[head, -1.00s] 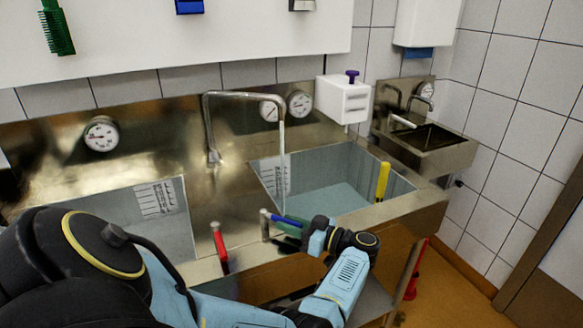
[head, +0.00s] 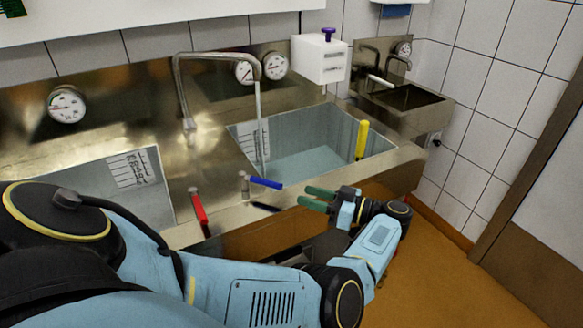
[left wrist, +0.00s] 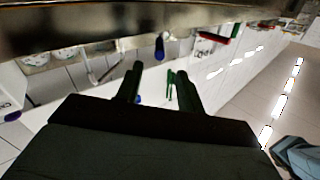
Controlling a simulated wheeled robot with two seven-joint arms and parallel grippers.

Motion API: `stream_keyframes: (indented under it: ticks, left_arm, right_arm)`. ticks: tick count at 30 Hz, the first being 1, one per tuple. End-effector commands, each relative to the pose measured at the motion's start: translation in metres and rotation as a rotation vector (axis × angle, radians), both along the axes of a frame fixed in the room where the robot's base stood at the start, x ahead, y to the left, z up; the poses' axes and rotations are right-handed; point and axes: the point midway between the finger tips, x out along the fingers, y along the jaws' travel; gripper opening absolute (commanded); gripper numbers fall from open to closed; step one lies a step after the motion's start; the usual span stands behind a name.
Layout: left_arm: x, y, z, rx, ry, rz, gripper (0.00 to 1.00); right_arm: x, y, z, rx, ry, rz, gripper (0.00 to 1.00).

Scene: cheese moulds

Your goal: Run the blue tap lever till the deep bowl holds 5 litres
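The blue tap lever (head: 265,183) sits on the front ledge of the sink, pointing right. Water (head: 259,125) runs from the bent spout (head: 215,55) into the deep bowl (head: 345,130), which holds shallow water (head: 305,165). A printed scale (head: 252,145) is on the bowl's inner wall; its marks are too small to read. My left gripper (head: 312,198) is open and empty, just right of the lever and apart from it. In the left wrist view, its green fingers (left wrist: 159,90) stand apart, with a blue end (left wrist: 159,46) beyond them. My right gripper is out of view.
A red lever (head: 199,212) stands left of the blue one, by another basin (head: 90,200). A yellow handle (head: 361,140) stands at the bowl's right side. Dial gauges (head: 67,104) and a white dispenser (head: 320,60) are behind. Floor at right is clear.

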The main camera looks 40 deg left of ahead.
Motion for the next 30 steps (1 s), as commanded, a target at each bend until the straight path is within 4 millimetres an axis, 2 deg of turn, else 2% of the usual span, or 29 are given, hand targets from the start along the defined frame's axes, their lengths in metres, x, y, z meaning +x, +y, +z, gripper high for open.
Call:
stream_keyframes:
  ticks: [6, 14, 17, 20, 23, 27, 30]
  left_arm:
    - [0.008, -0.018, -0.001, 0.001, 0.000, 0.000, 0.38]
    - [0.008, -0.019, 0.000, 0.001, 0.000, 0.001, 0.38]
    - [0.008, -0.018, 0.000, 0.005, -0.002, -0.004, 0.27]
    - [0.011, -0.008, 0.000, 0.036, -0.032, -0.045, 0.14]
    - [0.020, 0.014, 0.002, 0.111, -0.094, -0.159, 0.01]
    - [0.043, 0.045, 0.015, 0.253, -0.209, -0.442, 0.00]
    - [0.062, 0.051, 0.028, 0.333, -0.268, -0.694, 0.00]
  right_arm:
    - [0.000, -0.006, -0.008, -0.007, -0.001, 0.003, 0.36]
    - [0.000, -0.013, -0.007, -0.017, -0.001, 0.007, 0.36]
    - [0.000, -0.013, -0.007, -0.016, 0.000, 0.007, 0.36]
    - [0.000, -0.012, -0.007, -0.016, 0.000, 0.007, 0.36]
    - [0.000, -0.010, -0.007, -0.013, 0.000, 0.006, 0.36]
    - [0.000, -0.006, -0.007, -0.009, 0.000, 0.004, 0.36]
    - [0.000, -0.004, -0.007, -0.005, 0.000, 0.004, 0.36]
